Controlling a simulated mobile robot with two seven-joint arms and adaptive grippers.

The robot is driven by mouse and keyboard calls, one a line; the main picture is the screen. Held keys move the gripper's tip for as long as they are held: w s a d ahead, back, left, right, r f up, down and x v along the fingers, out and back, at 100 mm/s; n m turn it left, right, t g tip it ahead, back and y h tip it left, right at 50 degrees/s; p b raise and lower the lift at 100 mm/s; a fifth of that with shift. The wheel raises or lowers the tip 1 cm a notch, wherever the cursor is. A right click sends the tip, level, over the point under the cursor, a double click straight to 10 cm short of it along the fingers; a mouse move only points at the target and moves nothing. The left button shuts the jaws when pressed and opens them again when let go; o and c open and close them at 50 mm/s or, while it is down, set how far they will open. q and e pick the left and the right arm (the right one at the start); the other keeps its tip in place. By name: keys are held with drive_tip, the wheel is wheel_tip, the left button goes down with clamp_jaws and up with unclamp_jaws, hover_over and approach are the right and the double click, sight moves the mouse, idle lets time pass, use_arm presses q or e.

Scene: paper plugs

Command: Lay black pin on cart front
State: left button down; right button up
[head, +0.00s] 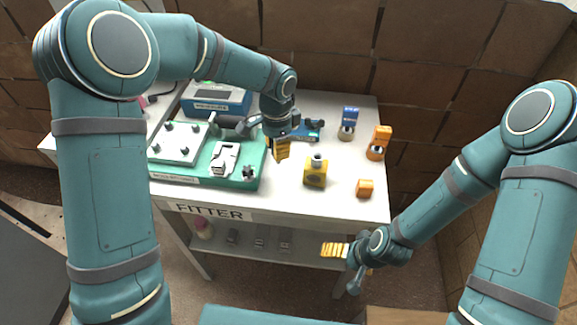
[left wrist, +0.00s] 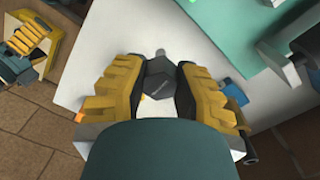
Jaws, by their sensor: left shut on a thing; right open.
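My left gripper (head: 281,150) is over the cart top, right of the green board. In the left wrist view its yellow fingers (left wrist: 158,92) are shut on a dark hexagonal piece (left wrist: 158,72) with small print and a short grey stub, which I take for the black pin. In the head view the fingers and wrist hide it. The white cart (head: 300,210) carries a FITTER label on its front edge. The front strip of its top is bare. My right gripper (head: 335,250) is open and empty, in front of the cart and below its top.
A yellow block with a grey knob (head: 315,173) stands close right of my left gripper. An orange block (head: 365,188) and a taller orange piece (head: 378,143) are further right, with a blue-topped piece (head: 349,122) behind. The green board (head: 250,182) with metal fittings fills the left.

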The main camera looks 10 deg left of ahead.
sight(278, 163)
use_arm(q)
drive_tip(key=shift+f+b, duration=0.35)
drive_tip(key=shift+f, duration=2.55)
drive_tip(key=shift+f, duration=0.2)
drive_tip(key=c, duration=0.9)
unclamp_jaws()
drive_tip(key=shift+o, duration=0.3)
drive_tip(key=shift+r, duration=0.1)
drive_tip(key=shift+r, duration=0.2)
drive_tip(key=r, duration=0.4)
drive_tip(key=r+p, duration=0.1)
drive_tip(key=r, duration=0.7)
drive_tip(key=shift+w+p, duration=0.25)
drive_tip(key=shift+p, duration=0.15)
